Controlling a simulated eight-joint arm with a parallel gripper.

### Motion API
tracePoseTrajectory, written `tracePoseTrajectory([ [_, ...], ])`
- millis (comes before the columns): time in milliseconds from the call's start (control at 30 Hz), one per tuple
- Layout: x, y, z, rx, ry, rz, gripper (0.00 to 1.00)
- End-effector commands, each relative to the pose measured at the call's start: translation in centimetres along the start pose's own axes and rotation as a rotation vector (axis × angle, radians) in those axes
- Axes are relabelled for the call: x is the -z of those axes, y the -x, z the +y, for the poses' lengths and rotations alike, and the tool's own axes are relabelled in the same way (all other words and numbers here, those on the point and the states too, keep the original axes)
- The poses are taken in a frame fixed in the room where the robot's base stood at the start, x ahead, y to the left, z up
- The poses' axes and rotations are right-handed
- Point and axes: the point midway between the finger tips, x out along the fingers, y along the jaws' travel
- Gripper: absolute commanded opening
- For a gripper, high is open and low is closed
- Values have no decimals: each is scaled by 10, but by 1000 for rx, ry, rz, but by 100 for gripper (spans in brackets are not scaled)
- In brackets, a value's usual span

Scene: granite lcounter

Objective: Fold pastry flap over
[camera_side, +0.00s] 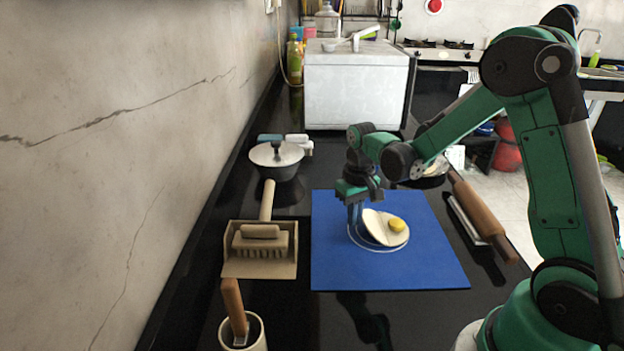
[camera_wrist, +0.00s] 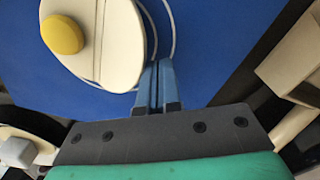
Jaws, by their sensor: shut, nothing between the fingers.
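The pastry (camera_side: 380,232) is a pale cream disc with a yellow round piece (camera_side: 397,225) on its right part, lying on the blue mat (camera_side: 335,265) within a thin white ring outline. A seam line crosses the pastry, with a flap (camera_wrist: 122,45) on the gripper's side. In the wrist view the yellow piece (camera_wrist: 62,34) sits on the far part. My gripper (camera_side: 354,228) points down at the pastry's left edge, fingers shut and empty. In the wrist view its blue fingertips (camera_wrist: 158,68) are right beside the flap's edge; whether they touch it I cannot tell.
A tan box with a brush-like tool (camera_side: 260,248) stands left of the mat, and a cup with a wooden handle (camera_side: 242,332) in front of it. A lidded pan (camera_side: 276,158) is behind. A rolling pin (camera_side: 485,218) lies to the right. The mat's front is clear.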

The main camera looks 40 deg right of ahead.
Motion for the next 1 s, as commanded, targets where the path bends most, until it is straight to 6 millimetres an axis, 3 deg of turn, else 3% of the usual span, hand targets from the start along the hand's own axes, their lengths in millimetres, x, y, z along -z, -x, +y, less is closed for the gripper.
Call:
tracePoseTrajectory([
  [1000,-17,12,30,0,-2,0,0],
])
